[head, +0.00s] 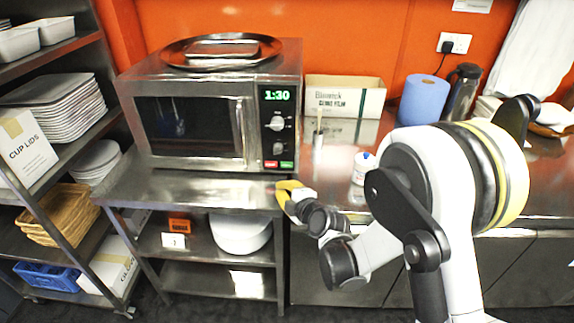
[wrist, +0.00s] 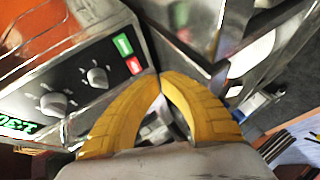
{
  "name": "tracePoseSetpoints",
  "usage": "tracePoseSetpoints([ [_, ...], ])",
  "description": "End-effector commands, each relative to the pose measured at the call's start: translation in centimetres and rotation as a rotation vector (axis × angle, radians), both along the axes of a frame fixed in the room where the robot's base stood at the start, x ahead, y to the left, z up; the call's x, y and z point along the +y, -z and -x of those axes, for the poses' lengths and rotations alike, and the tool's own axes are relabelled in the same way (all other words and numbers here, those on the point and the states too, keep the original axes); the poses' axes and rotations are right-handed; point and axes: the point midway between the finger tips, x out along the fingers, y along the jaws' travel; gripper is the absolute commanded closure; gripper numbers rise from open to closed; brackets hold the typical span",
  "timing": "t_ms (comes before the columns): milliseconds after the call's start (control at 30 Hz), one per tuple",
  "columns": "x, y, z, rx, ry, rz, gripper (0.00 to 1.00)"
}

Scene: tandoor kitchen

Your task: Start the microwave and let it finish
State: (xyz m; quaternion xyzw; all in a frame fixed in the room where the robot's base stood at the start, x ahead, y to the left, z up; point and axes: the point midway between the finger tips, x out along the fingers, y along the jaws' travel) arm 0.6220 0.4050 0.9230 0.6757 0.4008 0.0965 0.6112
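The silver microwave (head: 200,117) stands on a steel counter with its door shut. Its green display (head: 276,95) reads 1:30. Two knobs sit below it, then a red button (head: 271,164) and a green button (head: 287,165) at the bottom of the panel. In the wrist view, the green button (wrist: 122,44) and red button (wrist: 133,65) lie just beyond and left of my fingertips. My gripper (head: 283,185) is just below and in front of these buttons. Its yellow fingers (wrist: 159,76) meet at the tips, with nothing between them. Contact with a button is not visible.
A round tray (head: 178,55) rests on the microwave. A cardboard box (head: 345,83), a blue paper roll (head: 424,100), a flask (head: 463,92) and a small white jar (head: 364,167) stand to the right. A loaded shelf rack (head: 92,50) is at the left.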

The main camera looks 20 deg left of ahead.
Motion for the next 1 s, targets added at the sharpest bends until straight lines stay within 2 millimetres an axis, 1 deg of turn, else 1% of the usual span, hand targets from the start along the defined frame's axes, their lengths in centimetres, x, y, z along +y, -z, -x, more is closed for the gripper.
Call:
tracePoseSetpoints([
  [100, 0.3, -0.2, -1.7, -0.001, 0.002, 0.0, 1.0],
  [300, 1.0, -0.2, -4.4, -0.001, 0.001, 0.0, 1.0],
  [500, 1.5, 0.0, -6.3, 0.0, 0.001, 0.0, 1.0],
  [700, 1.6, 0.0, -6.9, 0.0, 0.001, 0.0, 1.0],
  [1000, 1.6, 0.0, -7.0, 0.0, 0.001, 0.0, 1.0],
])
